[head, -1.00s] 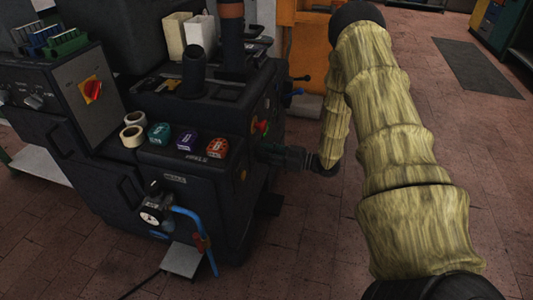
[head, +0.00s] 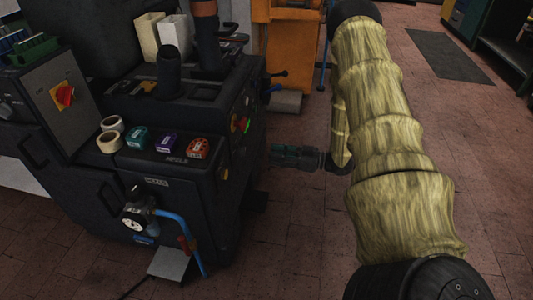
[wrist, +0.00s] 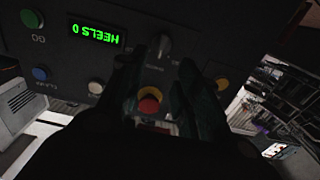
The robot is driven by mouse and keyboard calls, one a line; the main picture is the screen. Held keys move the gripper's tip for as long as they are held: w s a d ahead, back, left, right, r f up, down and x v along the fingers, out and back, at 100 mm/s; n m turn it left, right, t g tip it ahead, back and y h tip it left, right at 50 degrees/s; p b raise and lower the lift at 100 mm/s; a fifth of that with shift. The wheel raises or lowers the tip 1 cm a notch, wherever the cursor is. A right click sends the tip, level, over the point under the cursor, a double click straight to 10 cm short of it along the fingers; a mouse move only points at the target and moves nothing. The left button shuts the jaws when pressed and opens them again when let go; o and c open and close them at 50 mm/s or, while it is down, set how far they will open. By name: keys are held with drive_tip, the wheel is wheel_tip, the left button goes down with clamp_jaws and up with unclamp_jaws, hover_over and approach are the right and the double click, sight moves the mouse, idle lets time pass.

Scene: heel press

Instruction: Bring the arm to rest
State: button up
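My gripper (head: 290,155) is at the right side of the dark heel press (head: 180,200), with a small gap to its side panel. In the wrist view the two dark fingers of my gripper (wrist: 160,90) stand apart with nothing between them. Past them is the control panel (wrist: 75,60), seen upside down, with a green display (wrist: 96,33) reading "HEELS 0". A red button (wrist: 149,103) on a yellow base shows between the fingers. My arm in its pale yellow sleeve reaches forward on the right of the head view.
A gauge (head: 134,223) and blue hose (head: 185,221) stick out in front. An orange machine (head: 288,50) stands behind. The brick floor (head: 300,235) near my arm is clear.

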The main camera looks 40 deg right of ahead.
drive_tip(key=shift+s+d, duration=0.3)
drive_tip(key=shift+s, duration=0.05)
drive_tip(key=shift+a, duration=0.1)
idle(0.3)
drive_tip(key=s+a+f+m+g+h, duration=0.3)
drive_tip(key=a+f+m+g+h, duration=0.4)
drive_tip(key=a+f, duration=1)
drive_tip(key=s+a+f+g+h, duration=0.15)
drive_tip(key=s+a, duration=0.25)
drive_tip(key=s, duration=0.5)
drive_tip(key=s+a+f+m+g+h, duration=0.1)
drive_tip(key=s+a+f+g, duration=0.15)
drive_tip(key=s, duration=0.65)
drive_tip(key=s+a+f+g+h, duration=0.2)
drive_tip(key=s+a, duration=0.2)
drive_tip(key=s, duration=0.5)
wheel_tip(320, 180, up, 32)
drive_tip(key=p, duration=3.1)
drive_tip(key=shift+s+a+g+p, duration=0.2)
drive_tip(key=shift+s+g+p, duration=0.1)
drive_tip(key=shift+g+p, duration=0.1)
